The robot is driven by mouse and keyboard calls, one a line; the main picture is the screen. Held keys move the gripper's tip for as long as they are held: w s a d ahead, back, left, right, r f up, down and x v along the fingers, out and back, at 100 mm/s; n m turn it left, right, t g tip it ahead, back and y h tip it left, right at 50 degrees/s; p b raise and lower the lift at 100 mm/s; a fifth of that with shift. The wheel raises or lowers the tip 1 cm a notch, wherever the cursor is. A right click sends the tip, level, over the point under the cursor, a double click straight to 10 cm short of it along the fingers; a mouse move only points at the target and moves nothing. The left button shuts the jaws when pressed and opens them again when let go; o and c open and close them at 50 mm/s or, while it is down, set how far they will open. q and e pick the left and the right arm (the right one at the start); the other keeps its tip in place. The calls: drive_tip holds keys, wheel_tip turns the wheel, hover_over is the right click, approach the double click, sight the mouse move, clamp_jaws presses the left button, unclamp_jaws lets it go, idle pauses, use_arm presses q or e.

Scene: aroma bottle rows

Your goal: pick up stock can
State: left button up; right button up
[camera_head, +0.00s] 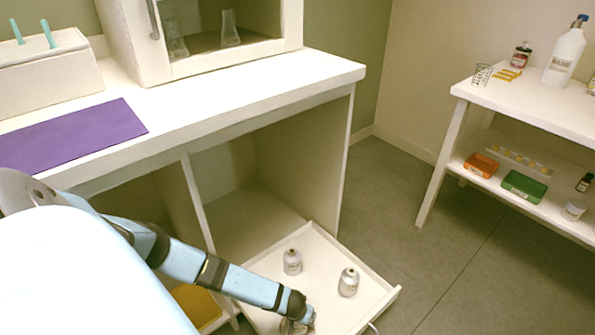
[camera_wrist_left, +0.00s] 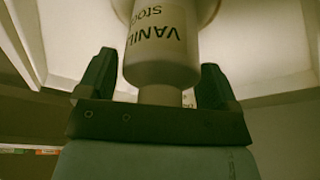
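In the left wrist view a pale stock can (camera_wrist_left: 160,55) with dark lettering, partly readable as "VANIL" and "Stoc", lies between the fingers of my left gripper (camera_wrist_left: 157,80). The fingers stand apart on either side of its narrower neck end, and a small gap shows at the left finger. In the head view my left gripper (camera_head: 297,322) is low over the pull-out tray (camera_head: 325,248) at the bottom edge, and hides most of what is there. Two small grey-white cans stand upright on the tray, one behind (camera_head: 292,262) and one to the right (camera_head: 348,282). My right gripper is not in view.
The tray juts from under the white bench (camera_head: 250,85), beside a divider (camera_head: 197,205). A yellow item (camera_head: 197,303) sits in the left compartment. A purple mat (camera_head: 70,135) lies on the bench. A white shelf table (camera_head: 540,112) stands right, with clear floor between.

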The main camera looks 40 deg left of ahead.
use_arm(q)
drive_tip(key=c, duration=0.9)
drive_tip(key=shift+r, duration=0.2)
drive_tip(key=shift+c, duration=0.2)
wheel_tip(320, 180, up, 6)
drive_tip(key=p, duration=0.4)
drive_tip(key=shift+r, duration=0.1)
wheel_tip(320, 180, up, 2)
drive_tip(key=shift+r+p, duration=0.2)
drive_tip(key=shift+p, duration=0.45)
drive_tip(key=shift+r, duration=0.5)
drive_tip(key=shift+d, duration=0.1)
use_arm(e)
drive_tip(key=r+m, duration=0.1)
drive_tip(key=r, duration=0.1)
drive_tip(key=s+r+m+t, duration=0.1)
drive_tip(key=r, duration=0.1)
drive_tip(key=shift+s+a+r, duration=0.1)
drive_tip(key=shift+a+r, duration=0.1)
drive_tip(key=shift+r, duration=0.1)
